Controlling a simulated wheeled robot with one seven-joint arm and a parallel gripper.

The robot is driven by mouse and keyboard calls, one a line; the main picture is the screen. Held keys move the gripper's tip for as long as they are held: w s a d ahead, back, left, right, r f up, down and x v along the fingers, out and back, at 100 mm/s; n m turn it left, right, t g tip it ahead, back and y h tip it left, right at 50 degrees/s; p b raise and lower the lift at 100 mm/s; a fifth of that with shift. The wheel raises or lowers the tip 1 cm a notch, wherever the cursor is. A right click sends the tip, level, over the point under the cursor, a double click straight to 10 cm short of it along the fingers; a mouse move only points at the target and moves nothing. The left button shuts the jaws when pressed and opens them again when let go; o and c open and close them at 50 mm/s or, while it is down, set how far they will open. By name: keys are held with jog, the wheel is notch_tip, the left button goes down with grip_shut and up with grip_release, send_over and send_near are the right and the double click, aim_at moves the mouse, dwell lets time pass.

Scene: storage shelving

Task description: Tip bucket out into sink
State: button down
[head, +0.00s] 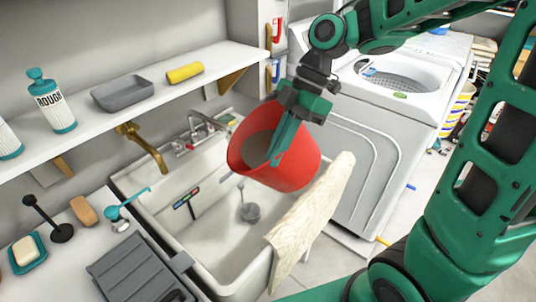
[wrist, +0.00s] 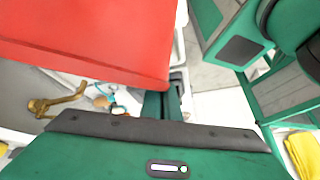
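A red bucket (head: 303,161) is held over the right side of the white sink (head: 217,249) in the head view. It is tilted with its mouth toward the left, and its grey inside shows. My gripper (head: 277,150) reaches over the bucket's rim, with one finger visible inside the mouth; it appears closed on the bucket wall. No contents are clearly seen pouring out.
A brass faucet (head: 144,147) reaches over the sink's left side. A pale cloth (head: 310,215) hangs over its right front edge. A shelf (head: 110,113) with bottles runs above. A white washing machine (head: 375,130) stands right behind the bucket.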

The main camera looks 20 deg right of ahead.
aim_at(250, 170)
jog(key=shift+r+h, duration=0.15)
jog(key=shift+h, duration=0.15)
jog(key=a+f+h, duration=0.1)
jog(key=a+h, duration=0.1)
jog(key=a+f+h, duration=0.1)
jog(key=a+h, duration=0.1)
jog(key=a+f+h, duration=0.2)
jog(key=shift+s+t, duration=0.2)
jog(key=shift+t, duration=0.1)
jog(key=a+f+m+h, duration=0.1)
jog(key=a+f+h, duration=0.3)
jog(key=a+h, duration=0.1)
jog(key=shift+s+a+h, duration=0.2)
jog(key=shift+a+h, duration=0.05)
jog(key=shift+h, duration=0.05)
dwell(2.0)
